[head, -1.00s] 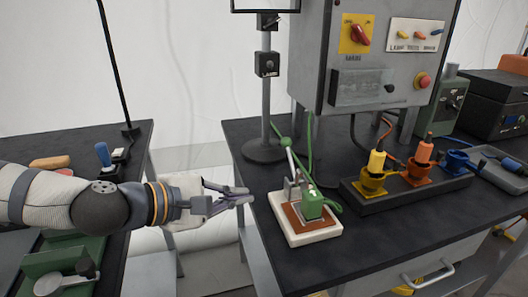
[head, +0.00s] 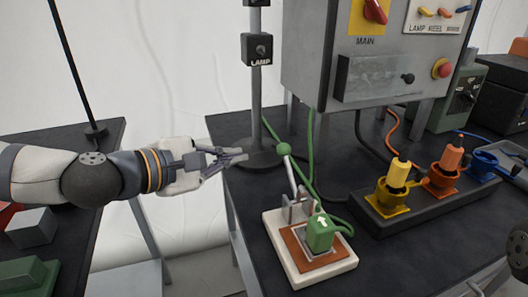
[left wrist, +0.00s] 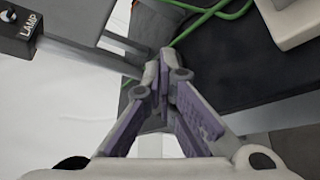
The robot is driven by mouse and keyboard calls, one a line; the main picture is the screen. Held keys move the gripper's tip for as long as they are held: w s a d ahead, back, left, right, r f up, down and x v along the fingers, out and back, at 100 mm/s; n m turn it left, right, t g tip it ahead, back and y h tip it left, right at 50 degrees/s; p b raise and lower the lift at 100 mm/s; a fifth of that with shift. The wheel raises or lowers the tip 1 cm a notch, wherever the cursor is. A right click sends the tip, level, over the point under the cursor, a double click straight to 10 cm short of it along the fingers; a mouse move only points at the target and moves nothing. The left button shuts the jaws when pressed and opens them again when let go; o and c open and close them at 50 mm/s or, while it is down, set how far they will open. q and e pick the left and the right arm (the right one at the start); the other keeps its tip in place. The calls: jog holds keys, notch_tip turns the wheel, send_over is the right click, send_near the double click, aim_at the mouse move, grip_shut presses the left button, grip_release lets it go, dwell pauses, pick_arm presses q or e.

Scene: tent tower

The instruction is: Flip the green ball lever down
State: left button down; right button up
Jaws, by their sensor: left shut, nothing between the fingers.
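The green ball (head: 283,148) tops a thin metal lever (head: 290,175) that stands up, leaning slightly left in the head view. The lever rises from a metal bracket on a white and brown base (head: 300,275), beside a green block with a white arrow (head: 320,232). My left gripper (head: 240,155) is shut and empty, to the left of the ball and apart from it, near the table's left edge. In the left wrist view its fingertips (left wrist: 163,60) meet with nothing between them. The ball does not show in the left wrist view.
A lamp post (head: 256,90) with a round base stands just behind the ball. A green cable (head: 311,150) runs near the lever. A grey control box (head: 365,50) stands behind. A dark block with yellow and orange plugs (head: 410,200) sits to the right.

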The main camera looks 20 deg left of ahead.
aim_at(292, 176)
pick_arm(q)
jog(key=x, duration=0.3)
jog(key=b+x, duration=0.1)
jog(key=x, duration=0.2)
jog(key=shift+f, duration=0.45)
jog(key=s+d+r, duration=0.1)
jog(key=s+d+r+p, duration=0.1)
jog(key=r, duration=0.1)
jog(key=shift+s+d, duration=0.1)
jog(key=shift+d, duration=0.15)
pick_arm(e)
jog(key=shift+s+f, duration=0.3)
jog(key=shift+f, duration=0.1)
jog(key=shift+s, duration=0.1)
